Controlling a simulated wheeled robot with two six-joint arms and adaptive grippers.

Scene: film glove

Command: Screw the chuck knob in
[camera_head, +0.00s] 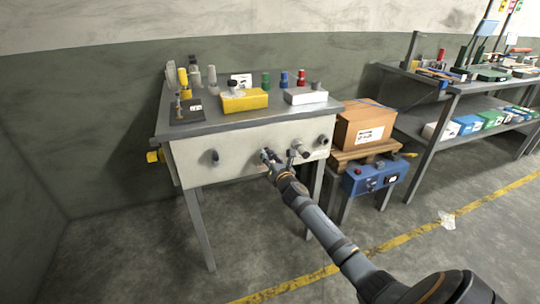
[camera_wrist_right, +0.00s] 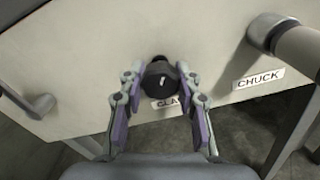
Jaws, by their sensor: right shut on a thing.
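My right gripper (camera_head: 268,160) is at the front panel of the grey bench. In the wrist view my right gripper (camera_wrist_right: 160,88) has its two fingers closed on the sides of a dark round knob (camera_wrist_right: 160,80) with a white mark. A label (camera_wrist_right: 165,103) under that knob reads "CLA", its rest hidden by a finger. The CHUCK label (camera_wrist_right: 258,78) is further right, below a pale thick knob (camera_wrist_right: 295,45) on a grey stem. That chuck knob (camera_head: 299,149) sticks out of the panel just right of my gripper, untouched. My left gripper is out of view.
More panel knobs stand to the left (camera_head: 215,157) and far right (camera_head: 322,141). The bench top (camera_head: 225,117) carries a yellow box (camera_head: 245,101), a white box (camera_head: 306,96) and several small items. A cardboard box (camera_head: 366,127) stands right of the bench.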

